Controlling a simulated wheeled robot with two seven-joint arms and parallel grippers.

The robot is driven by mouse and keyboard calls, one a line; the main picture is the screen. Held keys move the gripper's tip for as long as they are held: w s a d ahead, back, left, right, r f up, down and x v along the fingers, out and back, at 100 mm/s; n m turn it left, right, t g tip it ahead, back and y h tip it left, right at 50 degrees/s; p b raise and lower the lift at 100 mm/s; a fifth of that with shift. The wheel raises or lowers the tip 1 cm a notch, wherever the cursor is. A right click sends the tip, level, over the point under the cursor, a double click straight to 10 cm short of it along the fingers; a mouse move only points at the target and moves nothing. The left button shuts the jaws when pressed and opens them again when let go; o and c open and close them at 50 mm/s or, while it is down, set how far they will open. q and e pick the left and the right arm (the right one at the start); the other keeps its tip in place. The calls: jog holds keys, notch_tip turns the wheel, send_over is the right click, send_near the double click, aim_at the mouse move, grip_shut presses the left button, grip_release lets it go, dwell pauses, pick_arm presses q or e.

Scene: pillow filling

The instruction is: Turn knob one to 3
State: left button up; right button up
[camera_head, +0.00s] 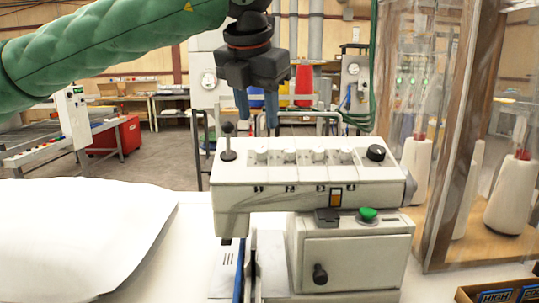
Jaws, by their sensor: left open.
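A white control box stands in the middle, with a row of several white knobs on its sloping top. The leftmost white knob (261,155) is the likely knob one; its pointer setting is too small to read. My green left arm comes in from the upper left. My right gripper is not in view.
A black lever (228,142) stands up at the panel's left end, and a black knob (376,153) sits at its right end. A green button (368,214) is on the lower box. A white pillow (80,235) lies at left. A clear-walled cabinet stands at right.

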aim_at(261, 149)
pick_arm(q)
jog(key=shift+p+x, duration=0.35)
jog(key=shift+x, duration=3.35)
jog(key=shift+a, duration=0.1)
grip_shut()
